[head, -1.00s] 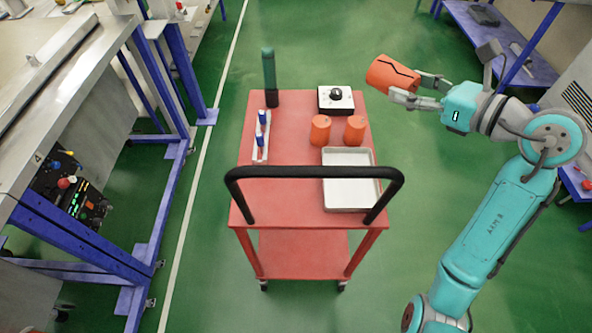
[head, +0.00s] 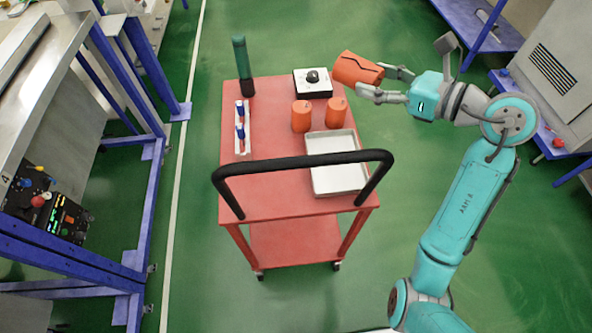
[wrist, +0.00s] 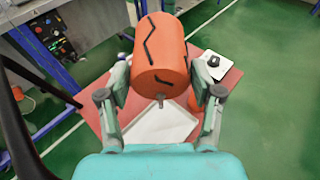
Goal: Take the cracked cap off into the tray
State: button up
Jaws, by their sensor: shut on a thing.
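My gripper (head: 382,84) is shut on the cracked cap (head: 354,69), an orange cylinder with a jagged black crack line. It holds the cap tilted in the air, to the right of the cart's far end in the head view. In the wrist view the cracked cap (wrist: 160,58) fills the space between the fingers, with a small grey stub at its near end. The tray (head: 318,180), white and shallow, lies on the right side of the red cart top and looks empty. In the wrist view the tray (wrist: 160,128) shows below the cap.
Two orange caps (head: 301,116) (head: 336,112) stand on the cart (head: 265,188) behind the tray. A black knob on a white box (head: 312,84), a green bottle (head: 240,62) and a rack with blue pieces (head: 242,128) are also there. A black handle (head: 300,165) arches over the near edge.

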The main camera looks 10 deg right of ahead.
jog(key=o, duration=1.2)
jog(key=shift+o, duration=0.2)
jog(key=v, duration=1.2)
